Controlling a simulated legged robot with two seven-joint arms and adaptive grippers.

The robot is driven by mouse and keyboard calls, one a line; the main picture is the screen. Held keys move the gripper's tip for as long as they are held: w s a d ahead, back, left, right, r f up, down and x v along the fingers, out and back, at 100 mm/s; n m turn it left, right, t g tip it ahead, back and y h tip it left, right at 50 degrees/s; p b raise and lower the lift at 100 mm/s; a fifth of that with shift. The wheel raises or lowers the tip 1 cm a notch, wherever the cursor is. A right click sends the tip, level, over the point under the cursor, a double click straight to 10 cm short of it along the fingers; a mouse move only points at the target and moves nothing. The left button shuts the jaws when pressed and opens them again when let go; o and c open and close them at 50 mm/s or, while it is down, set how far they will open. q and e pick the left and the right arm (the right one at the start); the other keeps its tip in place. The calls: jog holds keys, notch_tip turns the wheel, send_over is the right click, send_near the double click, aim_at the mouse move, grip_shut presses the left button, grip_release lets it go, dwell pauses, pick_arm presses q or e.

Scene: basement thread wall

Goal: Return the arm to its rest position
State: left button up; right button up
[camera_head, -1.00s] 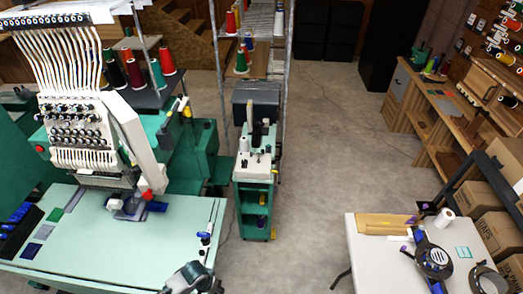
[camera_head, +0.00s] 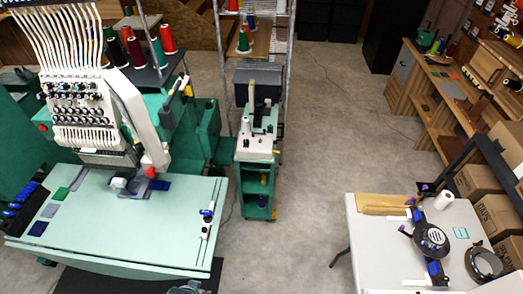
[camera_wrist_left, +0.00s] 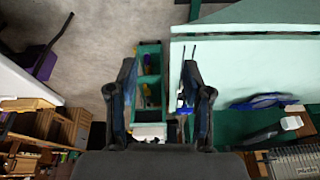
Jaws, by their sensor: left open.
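My left arm shows only as a small grey part (camera_head: 188,288) at the bottom edge of the head view, in front of the pale green machine table (camera_head: 120,228). Its fingers are below the frame there. In the left wrist view my left gripper (camera_wrist_left: 159,70) has its two dark fingers spread apart, with nothing between them. Past the fingers are the floor and the green cart (camera_wrist_left: 149,80), lower down and apart from them. My right arm and gripper are not in either current view.
The embroidery machine (camera_head: 85,110) stands on the left. The green cart (camera_head: 257,190) stands in the middle. The floor (camera_head: 300,240) between the tables is clear.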

pick_arm(q)
notch_tip(320, 180, down, 31)
jog(key=s+g+b, duration=0.1)
jog(key=s+b, duration=0.2)
jog(key=b, duration=0.2)
jog(key=s+a+f+g+b, duration=0.1)
jog(key=s+a+f+b, duration=0.2)
jog(key=s+f, duration=1.3)
notch_tip(320, 180, down, 3)
jog(key=shift+s+g+b, duration=0.3)
jog(key=shift+s+b, duration=0.1)
jog(key=shift+b, duration=0.05)
